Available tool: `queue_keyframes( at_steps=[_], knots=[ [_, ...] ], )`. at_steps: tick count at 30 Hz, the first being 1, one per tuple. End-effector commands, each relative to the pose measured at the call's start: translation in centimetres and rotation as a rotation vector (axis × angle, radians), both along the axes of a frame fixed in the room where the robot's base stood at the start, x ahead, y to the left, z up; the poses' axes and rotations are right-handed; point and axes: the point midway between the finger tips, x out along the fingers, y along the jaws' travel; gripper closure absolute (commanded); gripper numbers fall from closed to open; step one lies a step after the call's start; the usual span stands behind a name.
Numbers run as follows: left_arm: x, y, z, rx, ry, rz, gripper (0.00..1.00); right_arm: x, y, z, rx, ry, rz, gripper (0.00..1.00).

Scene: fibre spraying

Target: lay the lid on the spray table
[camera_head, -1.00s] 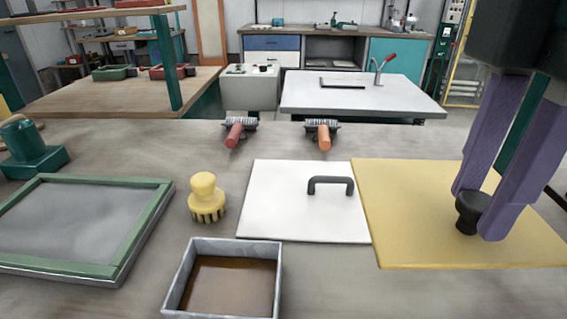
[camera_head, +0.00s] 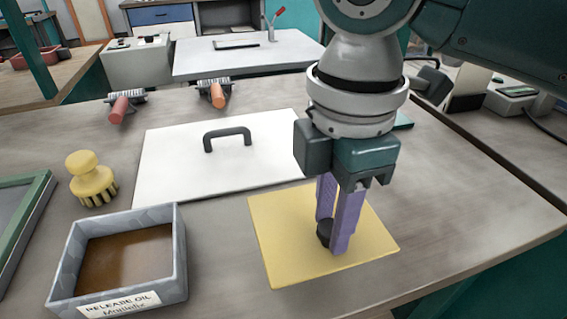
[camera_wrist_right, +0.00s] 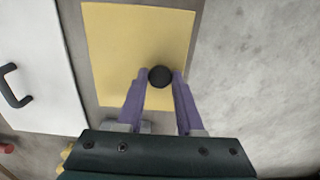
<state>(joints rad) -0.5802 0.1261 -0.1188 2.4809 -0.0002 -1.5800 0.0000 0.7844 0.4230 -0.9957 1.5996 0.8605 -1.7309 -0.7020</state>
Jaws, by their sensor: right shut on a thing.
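The lid looks to be the yellow square panel (camera_head: 287,245) with a black knob (camera_head: 323,233). My right gripper (camera_head: 331,236) is shut on the knob from above, its purple fingers on either side. The right wrist view shows the knob (camera_wrist_right: 160,76) between the fingertips and the yellow panel (camera_wrist_right: 120,40) around it. The panel is over the wooden bench, apart from the white panel; I cannot tell whether it touches the bench. A pale-topped table (camera_head: 200,62) at the back may be the spray table. My left gripper is out of view.
A white panel (camera_head: 175,170) with a dark handle (camera_head: 227,138) lies left of the lid. The release oil box (camera_head: 180,260), a yellow brush (camera_head: 90,178) and two rollers (camera_head: 120,107) stand further left. Bare bench (camera_head: 460,215) lies to the right.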

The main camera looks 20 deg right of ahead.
Motion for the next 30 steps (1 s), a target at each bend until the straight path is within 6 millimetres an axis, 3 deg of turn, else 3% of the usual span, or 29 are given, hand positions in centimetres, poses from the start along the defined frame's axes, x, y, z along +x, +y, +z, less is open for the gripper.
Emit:
queue_keyframes(
  at_steps=[10,23,24,30],
  knots=[
    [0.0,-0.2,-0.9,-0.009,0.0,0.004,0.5,0.0,0.0,-4.5,0.0,0.001,-0.001,1.0],
    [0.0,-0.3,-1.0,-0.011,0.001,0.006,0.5,0.0,0.0,-5.2,0.001,-0.001,0.0,1.0],
    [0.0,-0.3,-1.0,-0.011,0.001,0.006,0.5,0.0,0.0,-5.2,0.001,-0.001,0.0,0.62],
    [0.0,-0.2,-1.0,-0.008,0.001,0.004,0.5,0.0,0.0,-5.1,0.0,-0.001,0.0,0.4]
  ],
)
